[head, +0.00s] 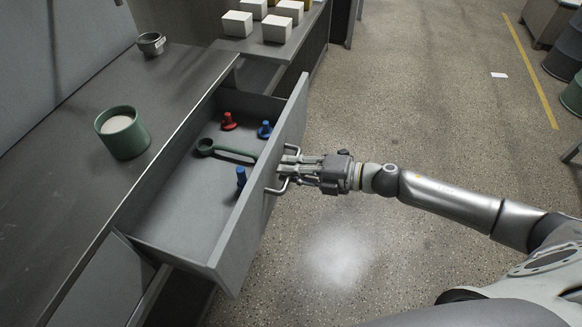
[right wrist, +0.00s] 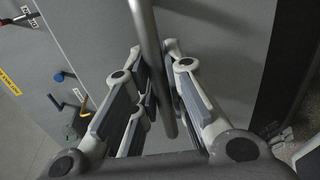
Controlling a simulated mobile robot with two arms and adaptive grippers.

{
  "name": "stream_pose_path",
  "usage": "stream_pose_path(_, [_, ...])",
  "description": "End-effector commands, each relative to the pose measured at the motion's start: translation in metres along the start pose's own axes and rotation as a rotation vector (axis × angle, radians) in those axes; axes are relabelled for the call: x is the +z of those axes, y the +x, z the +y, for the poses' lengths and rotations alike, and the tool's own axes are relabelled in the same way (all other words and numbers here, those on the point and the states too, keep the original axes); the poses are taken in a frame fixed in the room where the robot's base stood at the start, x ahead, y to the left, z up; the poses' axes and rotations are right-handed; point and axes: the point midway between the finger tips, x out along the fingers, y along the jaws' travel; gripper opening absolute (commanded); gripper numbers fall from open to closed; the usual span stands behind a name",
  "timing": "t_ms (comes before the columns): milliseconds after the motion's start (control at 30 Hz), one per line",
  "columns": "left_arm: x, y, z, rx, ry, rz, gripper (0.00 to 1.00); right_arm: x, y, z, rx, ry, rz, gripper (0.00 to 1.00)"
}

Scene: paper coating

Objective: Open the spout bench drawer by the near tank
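The drawer (head: 175,215) under the grey bench is pulled well out, and its inside shows. It holds a red piece (head: 229,122), two blue pieces (head: 265,130) and a dark green scoop-like tool (head: 206,147). Its front panel carries a metal bar handle (head: 276,191). My right gripper (head: 286,169) is at this handle, outside the drawer front. In the right wrist view the handle bar (right wrist: 147,30) runs between the fingers, which are closed in around it. My left gripper is not in view.
A green cup with pale contents (head: 122,133) and a small metal cup (head: 151,43) stand on the bench top (head: 60,165). Several white blocks (head: 277,29) sit on the surface behind. The speckled floor (head: 400,110) right of the drawer is open. Dark drums (head: 565,60) stand far right.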

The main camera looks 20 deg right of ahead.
Motion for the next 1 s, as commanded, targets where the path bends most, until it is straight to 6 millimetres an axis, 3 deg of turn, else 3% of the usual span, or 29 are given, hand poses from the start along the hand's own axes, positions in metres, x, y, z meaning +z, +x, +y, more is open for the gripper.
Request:
stream_pose_path(133, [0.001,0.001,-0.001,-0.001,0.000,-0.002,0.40,0.000,0.000,0.000,0.000,0.000,0.000,0.33])
stream_pose_path(533, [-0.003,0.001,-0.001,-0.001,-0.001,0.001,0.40,0.000,-0.005,-0.001,-0.001,0.001,-0.001,0.33])
stream_pose_path(1000, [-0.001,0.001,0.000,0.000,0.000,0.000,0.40,0.000,-0.069,-0.002,-0.004,0.003,-0.001,0.33])
